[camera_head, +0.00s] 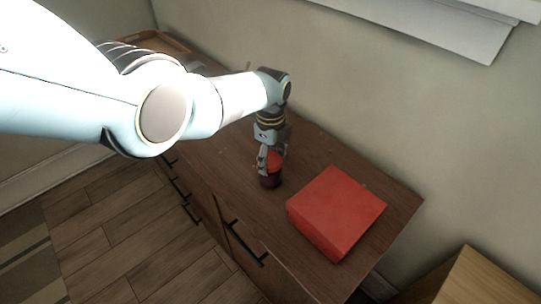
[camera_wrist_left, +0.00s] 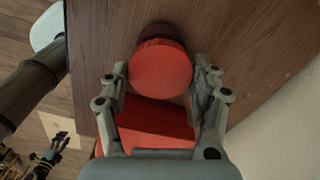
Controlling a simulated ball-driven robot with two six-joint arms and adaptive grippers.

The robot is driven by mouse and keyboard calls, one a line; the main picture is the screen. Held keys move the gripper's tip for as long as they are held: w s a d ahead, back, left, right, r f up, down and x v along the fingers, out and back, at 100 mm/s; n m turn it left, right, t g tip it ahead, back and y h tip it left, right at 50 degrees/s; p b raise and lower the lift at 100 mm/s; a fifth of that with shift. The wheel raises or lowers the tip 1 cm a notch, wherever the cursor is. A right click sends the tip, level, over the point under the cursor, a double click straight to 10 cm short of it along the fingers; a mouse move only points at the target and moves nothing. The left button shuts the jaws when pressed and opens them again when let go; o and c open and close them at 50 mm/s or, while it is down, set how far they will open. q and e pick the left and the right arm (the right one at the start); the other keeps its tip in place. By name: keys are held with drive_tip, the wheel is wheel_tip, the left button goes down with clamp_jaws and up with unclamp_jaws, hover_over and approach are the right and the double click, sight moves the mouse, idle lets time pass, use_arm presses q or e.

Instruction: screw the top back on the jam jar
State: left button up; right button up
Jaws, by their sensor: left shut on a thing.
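The jam jar (camera_head: 270,182) stands upright on the dark wooden cabinet, its dark body showing below my left gripper (camera_head: 268,158). The red round lid (camera_head: 276,159) is between the fingers, at the top of the jar. In the left wrist view the lid (camera_wrist_left: 160,70) faces the camera, with the dark jar (camera_wrist_left: 158,31) partly showing behind its edge. My left gripper (camera_wrist_left: 162,80) is shut on the lid, a finger on each side. Whether the lid sits fully on the jar's thread cannot be told. My right gripper (camera_wrist_left: 46,158) seems to show small at lower left; its jaws are unclear.
A red box (camera_head: 336,211) lies on the cabinet top (camera_head: 225,165), right of the jar; it also shows in the left wrist view (camera_wrist_left: 155,118). A wooden tray (camera_head: 160,42) is at the far end. The wall runs close behind. Black handles line the cabinet's front.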

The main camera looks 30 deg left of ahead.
use_arm(q)
drive_tip(key=shift+m, duration=0.5)
drive_tip(key=o, duration=1.3)
drive_tip(key=shift+o, duration=0.2)
drive_tip(key=shift+r+p, duration=1.15)
drive_tip(key=shift+r, duration=0.55)
drive_tip(key=shift+w+r, duration=0.1)
drive_tip(key=shift+r, duration=0.15)
drive_tip(key=shift+r+b, duration=0.4)
drive_tip(key=shift+r, duration=0.65)
